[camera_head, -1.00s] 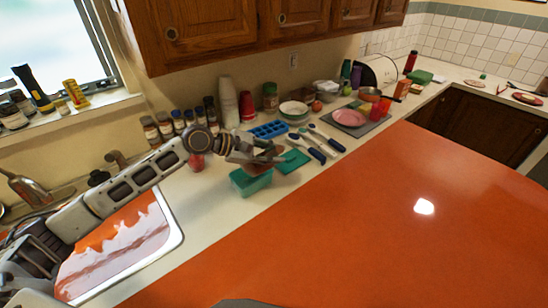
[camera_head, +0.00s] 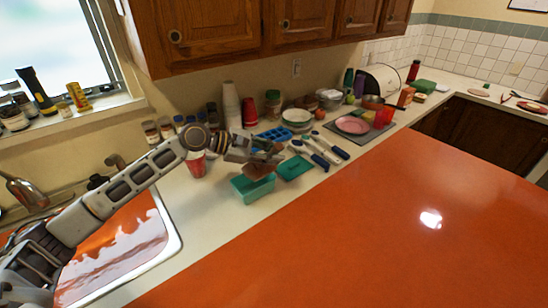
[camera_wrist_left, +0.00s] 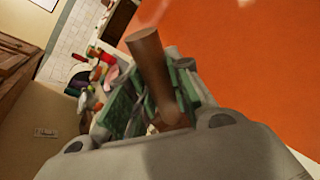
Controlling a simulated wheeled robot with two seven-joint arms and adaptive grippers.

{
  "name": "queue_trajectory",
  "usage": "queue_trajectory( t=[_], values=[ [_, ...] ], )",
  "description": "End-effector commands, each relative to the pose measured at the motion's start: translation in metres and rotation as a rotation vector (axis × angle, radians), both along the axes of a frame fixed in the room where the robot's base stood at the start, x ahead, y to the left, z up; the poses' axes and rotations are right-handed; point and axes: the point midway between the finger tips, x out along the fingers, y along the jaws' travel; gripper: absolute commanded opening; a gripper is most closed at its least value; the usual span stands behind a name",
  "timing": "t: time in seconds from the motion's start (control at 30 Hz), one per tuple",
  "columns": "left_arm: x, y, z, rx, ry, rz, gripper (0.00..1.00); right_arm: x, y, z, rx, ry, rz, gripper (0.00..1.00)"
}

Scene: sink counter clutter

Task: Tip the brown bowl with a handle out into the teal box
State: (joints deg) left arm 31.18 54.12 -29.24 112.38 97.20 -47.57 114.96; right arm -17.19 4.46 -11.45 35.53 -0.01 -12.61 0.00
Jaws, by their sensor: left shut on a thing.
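My left gripper (camera_head: 252,152) is shut on the handle of the brown bowl (camera_head: 257,171). The bowl hangs tilted just above the teal box (camera_head: 251,193), which stands on the counter right of the sink. Bowl and box overlap in the head view, so I cannot tell whether they touch. The bowl's inside and any contents are not clear. In the left wrist view the brown handle (camera_wrist_left: 152,70) sticks up between the fingers. My right gripper is not in view.
A teal lid (camera_head: 294,168) lies right of the box, with blue-handled utensils (camera_head: 316,155) beyond it. A red cup (camera_head: 196,165) stands behind my left arm. A blue tray (camera_head: 274,135), stacked bowls (camera_head: 296,117) and jars stand behind. The orange surface (camera_head: 350,225) in front is clear.

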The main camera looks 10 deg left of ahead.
Motion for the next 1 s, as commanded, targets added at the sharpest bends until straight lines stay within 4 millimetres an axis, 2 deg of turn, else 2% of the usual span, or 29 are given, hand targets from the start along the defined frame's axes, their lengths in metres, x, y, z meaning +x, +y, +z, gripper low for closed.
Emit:
queue_trajectory(
  t=[1.0],
  values=[
    [0.009, 0.012, 0.008, -0.094, 0.067, 0.000, 0.00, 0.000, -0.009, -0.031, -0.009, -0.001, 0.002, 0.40]
  ],
)
